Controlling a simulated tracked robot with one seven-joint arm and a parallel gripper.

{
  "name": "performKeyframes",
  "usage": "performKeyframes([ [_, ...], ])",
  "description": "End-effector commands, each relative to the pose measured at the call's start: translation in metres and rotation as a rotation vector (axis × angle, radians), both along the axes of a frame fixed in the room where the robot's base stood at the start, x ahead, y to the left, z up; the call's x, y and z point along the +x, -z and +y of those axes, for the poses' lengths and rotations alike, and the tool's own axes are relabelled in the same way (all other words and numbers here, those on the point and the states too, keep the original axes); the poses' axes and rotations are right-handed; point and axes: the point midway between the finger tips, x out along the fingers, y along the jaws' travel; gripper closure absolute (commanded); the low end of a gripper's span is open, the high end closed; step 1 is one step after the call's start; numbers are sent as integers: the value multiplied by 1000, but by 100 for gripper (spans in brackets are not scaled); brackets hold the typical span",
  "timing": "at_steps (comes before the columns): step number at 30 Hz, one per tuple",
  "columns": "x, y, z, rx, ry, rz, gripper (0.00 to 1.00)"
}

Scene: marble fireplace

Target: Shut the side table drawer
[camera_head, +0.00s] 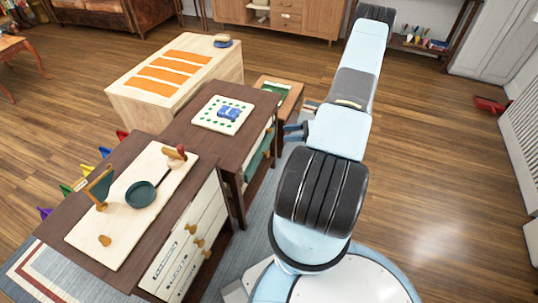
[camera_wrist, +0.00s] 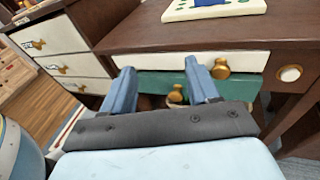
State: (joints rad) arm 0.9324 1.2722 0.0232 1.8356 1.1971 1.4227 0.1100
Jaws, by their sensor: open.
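The dark brown side table (camera_head: 195,128) stands left of my arm. In the wrist view its front has a cream drawer (camera_wrist: 150,63) with a gold knob (camera_wrist: 220,69) above a green drawer (camera_wrist: 148,84). A lower gold knob (camera_wrist: 176,95) shows between my fingers. The green front also shows in the head view (camera_head: 257,156); how far either drawer stands out is hard to tell. My gripper (camera_wrist: 160,68) is open and empty, its blue fingers pointing at the drawer fronts. In the head view my gripper (camera_head: 292,132) is just right of the table; contact cannot be seen.
A cabinet with cream drawers (camera_head: 180,250) adjoins the table, with a board and pan on top. A small wooden unit with green inside (camera_head: 285,92) stands behind my gripper. A pale chest (camera_head: 130,92) is farther back. Open wood floor lies right of my arm.

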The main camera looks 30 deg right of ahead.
Motion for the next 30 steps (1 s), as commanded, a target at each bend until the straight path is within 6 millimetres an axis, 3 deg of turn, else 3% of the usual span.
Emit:
performKeyframes([
  [1, -7, 19, -3, 35, 43, 14, 40],
  [6, -28, 72, -9, 138, 178, 49, 40],
  [12, -48, 120, -10, 227, 303, 77, 40],
  [20, -57, 142, -8, 269, 365, 88, 40],
  [30, -22, 141, 20, 268, 363, 88, 40],
])
